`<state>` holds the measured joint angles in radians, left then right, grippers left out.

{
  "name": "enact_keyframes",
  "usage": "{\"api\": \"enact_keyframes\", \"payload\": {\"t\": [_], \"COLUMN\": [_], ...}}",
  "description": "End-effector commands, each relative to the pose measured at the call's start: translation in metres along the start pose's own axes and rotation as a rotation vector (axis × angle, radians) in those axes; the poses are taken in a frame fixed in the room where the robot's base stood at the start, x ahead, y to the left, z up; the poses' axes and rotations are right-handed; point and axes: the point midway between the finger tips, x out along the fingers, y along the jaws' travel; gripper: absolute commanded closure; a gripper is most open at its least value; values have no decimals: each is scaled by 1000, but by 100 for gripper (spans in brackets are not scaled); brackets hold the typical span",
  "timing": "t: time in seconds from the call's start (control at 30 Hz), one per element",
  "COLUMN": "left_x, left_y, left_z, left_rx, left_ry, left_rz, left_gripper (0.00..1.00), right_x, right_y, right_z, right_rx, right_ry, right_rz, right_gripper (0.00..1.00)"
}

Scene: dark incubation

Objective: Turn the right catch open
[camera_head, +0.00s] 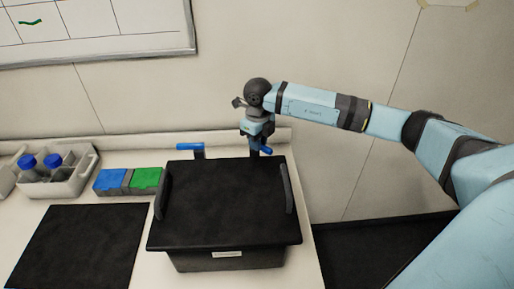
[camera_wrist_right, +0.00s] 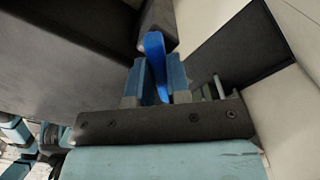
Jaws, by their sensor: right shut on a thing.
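A black lidded box (camera_head: 225,203) with a handle on each side stands on the white bench. The right catch (camera_head: 265,150) is a blue lever at the back right of the box, partly hidden by my gripper. My right gripper (camera_head: 257,140) reaches down from above and is shut on the right catch. In the right wrist view the blue catch (camera_wrist_right: 155,62) stands between the two fingers of my right gripper (camera_wrist_right: 159,82). The left catch (camera_head: 190,148) is blue and stands at the back left of the box. My left gripper is not in view.
Left of the box are a blue block (camera_head: 110,181) and a green block (camera_head: 146,178). A pale rack (camera_head: 80,181) with blue-capped bottles stands further left. A black mat (camera_head: 80,245) lies in front of them. The wall is close behind the catches.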

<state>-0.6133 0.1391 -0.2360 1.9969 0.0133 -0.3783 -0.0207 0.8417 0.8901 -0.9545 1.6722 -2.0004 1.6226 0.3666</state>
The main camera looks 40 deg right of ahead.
Motion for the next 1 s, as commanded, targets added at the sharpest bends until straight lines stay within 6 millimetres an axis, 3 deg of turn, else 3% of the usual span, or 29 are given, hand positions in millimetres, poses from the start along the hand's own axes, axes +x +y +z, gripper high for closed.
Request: {"api": "enact_keyframes", "payload": {"t": [0.43, 1.0], "left_x": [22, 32], "left_y": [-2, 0], "left_z": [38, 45], "left_rx": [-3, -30], "left_ry": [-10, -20], "left_rz": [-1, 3], "left_gripper": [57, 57], "right_x": [2, 0], "right_y": [-6, -10], "right_z": [2, 4], "right_rx": [-417, -740], "right_ry": [-4, -3], "right_rz": [-2, -1], "right_gripper": [100, 100]}}
